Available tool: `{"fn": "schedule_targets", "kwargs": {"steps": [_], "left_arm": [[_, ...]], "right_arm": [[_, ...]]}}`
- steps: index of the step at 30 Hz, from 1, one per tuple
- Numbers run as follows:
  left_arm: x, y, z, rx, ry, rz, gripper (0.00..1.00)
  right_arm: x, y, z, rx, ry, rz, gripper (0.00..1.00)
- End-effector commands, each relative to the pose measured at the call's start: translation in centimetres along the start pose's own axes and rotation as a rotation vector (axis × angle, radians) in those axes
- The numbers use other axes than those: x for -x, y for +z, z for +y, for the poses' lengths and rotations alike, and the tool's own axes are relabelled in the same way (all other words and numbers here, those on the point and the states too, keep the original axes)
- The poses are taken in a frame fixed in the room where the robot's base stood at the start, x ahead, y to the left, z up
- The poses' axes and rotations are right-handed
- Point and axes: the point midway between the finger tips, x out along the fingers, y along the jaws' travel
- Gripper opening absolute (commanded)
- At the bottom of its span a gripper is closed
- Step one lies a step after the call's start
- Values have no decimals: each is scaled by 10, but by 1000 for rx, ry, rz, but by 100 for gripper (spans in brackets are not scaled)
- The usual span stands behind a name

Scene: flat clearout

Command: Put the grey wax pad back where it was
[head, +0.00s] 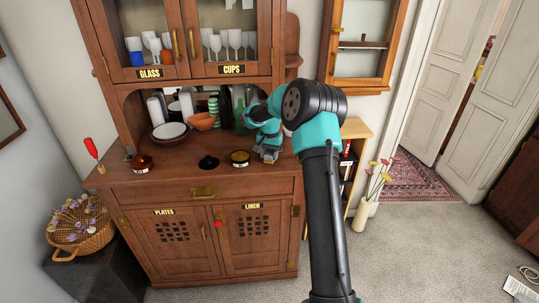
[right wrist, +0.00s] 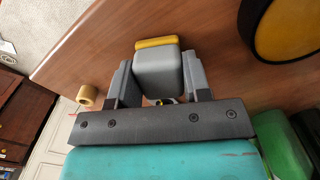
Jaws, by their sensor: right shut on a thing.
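The grey wax pad (right wrist: 158,72), a grey block with a yellow edge, is between the fingers of my right gripper (right wrist: 157,80) in the right wrist view. The gripper is shut on it. In the head view my right gripper (head: 268,150) is low over the right part of the cabinet's wooden counter (head: 180,180). The pad is small there, and I cannot tell whether it touches the counter. An open dark tin with yellow contents (head: 240,157) stands just left of the gripper; it also shows in the right wrist view (right wrist: 290,25). My left gripper is not in view.
A black lid (head: 208,163) and a brown round container (head: 143,163) stand farther left. A red-handled tool (head: 91,148) is at the counter's left end. Bowls (head: 171,132) and green bottles (head: 240,113) crowd the back. The counter's front strip is clear.

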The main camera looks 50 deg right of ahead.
Motion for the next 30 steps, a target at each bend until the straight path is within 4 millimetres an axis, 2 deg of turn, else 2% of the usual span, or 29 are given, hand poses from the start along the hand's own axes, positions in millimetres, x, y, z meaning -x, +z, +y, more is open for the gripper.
{"fn": "schedule_targets", "kwargs": {"steps": [11, 12, 19, 30], "left_arm": [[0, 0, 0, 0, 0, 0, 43], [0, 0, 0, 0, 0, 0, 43], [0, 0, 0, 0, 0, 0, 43], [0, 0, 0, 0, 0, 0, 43]], "right_arm": [[-3, 0, 0, 0, 0, 0, 25], [-3, 0, 0, 0, 0, 0, 48], [-3, 0, 0, 0, 0, 0, 70], [3, 0, 0, 0, 0, 2, 70]]}}
